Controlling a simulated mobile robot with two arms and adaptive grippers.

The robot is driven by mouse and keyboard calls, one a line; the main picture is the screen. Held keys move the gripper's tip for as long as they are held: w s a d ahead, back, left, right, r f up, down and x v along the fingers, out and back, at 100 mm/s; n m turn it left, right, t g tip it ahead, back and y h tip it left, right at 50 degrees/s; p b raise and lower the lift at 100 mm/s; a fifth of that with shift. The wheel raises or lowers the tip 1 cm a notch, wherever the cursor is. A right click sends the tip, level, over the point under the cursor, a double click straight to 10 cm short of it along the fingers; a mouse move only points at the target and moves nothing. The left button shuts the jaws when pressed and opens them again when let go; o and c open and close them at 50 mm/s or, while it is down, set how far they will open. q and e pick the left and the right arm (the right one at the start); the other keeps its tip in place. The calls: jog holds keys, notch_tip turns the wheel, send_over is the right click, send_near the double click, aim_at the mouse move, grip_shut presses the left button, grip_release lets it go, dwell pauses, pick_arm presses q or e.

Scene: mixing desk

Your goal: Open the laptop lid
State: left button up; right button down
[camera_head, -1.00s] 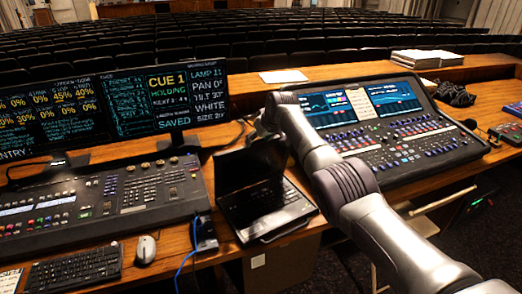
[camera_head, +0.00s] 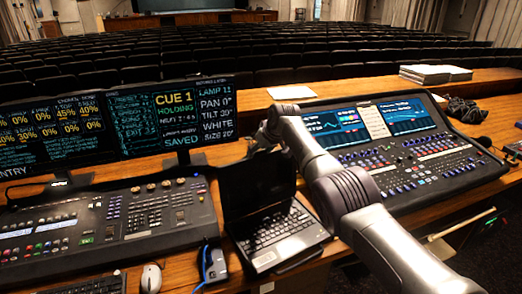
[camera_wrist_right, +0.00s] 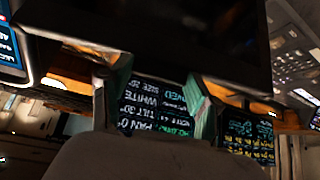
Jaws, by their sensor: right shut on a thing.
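The black laptop stands in the middle of the desk, its lid (camera_head: 258,186) raised at a steep angle and its keyboard (camera_head: 278,232) uncovered in the head view. My right arm reaches over from the right, and my right gripper (camera_head: 264,141) is at the top edge of the lid, partly hidden by the lid and my wrist. In the right wrist view, the dark lid (camera_wrist_right: 165,25) fills the top middle. The right gripper's fingers (camera_wrist_right: 160,88) reach its edge, shut on the lid. My left gripper is not in view.
A lighting console (camera_head: 120,215) and monitors (camera_head: 165,115) stand left of the laptop. A mixing console (camera_head: 405,160) is close on the right, beneath my arm. A phone-like device (camera_head: 213,265) with a blue cable lies by the laptop's left side. A mouse (camera_head: 151,278) is at front left.

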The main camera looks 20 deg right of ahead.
jog(key=shift+c, duration=2)
grip_release()
jog(key=shift+a+f, duration=0.1)
jog(key=shift+f, duration=0.1)
jog(key=shift+o, duration=0.8)
jog(key=shift+w, duration=0.15)
jog(key=shift+r, duration=0.1)
jog(key=shift+s+r, duration=0.4)
jog(key=shift+r, duration=0.2)
jog(key=v, duration=1)
jog(key=shift+s, duration=0.15)
